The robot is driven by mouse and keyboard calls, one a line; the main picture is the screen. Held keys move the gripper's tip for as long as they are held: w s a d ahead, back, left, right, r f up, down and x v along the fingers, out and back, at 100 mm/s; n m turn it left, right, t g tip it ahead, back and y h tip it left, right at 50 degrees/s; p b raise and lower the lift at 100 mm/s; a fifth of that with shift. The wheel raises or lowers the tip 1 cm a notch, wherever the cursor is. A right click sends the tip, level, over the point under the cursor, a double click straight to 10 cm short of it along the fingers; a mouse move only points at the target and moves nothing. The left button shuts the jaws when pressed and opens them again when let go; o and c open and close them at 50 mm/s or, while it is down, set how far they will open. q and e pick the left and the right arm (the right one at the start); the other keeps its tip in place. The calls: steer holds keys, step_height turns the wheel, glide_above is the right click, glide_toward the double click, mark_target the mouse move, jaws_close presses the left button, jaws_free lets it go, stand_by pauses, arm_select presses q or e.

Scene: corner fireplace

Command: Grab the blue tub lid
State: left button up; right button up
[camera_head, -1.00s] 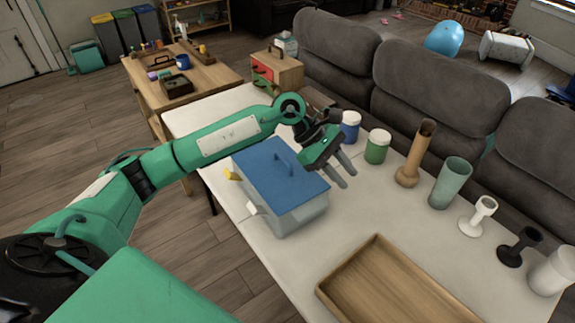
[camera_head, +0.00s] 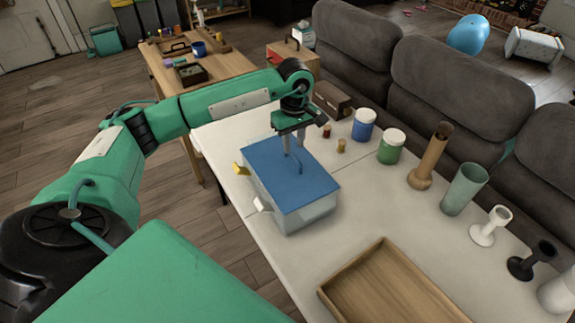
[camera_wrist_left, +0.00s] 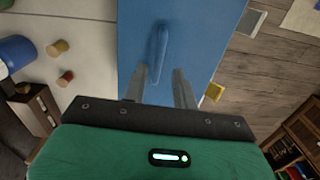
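The blue tub lid (camera_head: 275,185) lies flat on the translucent tub (camera_head: 312,213), which stands on the white table. A blue handle rises from the lid; it shows in the left wrist view (camera_wrist_left: 160,48) just ahead of my fingertips. My left gripper (camera_head: 293,151) points down over the far part of the lid, close to the handle. In the left wrist view its two fingers (camera_wrist_left: 162,78) are apart with nothing between them. Whether the fingertips touch the lid is unclear. My right gripper is out of view.
A wooden tray (camera_head: 390,290) lies in front. A brown vase (camera_head: 428,165), a glass (camera_head: 464,190) and candle holders line the sofa side.

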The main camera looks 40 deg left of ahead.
mark_target(293, 155)
arm_select(q)
steer(key=shift+f, duration=0.5)
step_height(293, 155, down, 5)
steer(key=shift+w+a+r+p, duration=0.15)
steer(key=shift+r+p, duration=0.05)
steer(key=shift+p, duration=0.7)
steer(key=shift+f, duration=0.2)
jaws_close()
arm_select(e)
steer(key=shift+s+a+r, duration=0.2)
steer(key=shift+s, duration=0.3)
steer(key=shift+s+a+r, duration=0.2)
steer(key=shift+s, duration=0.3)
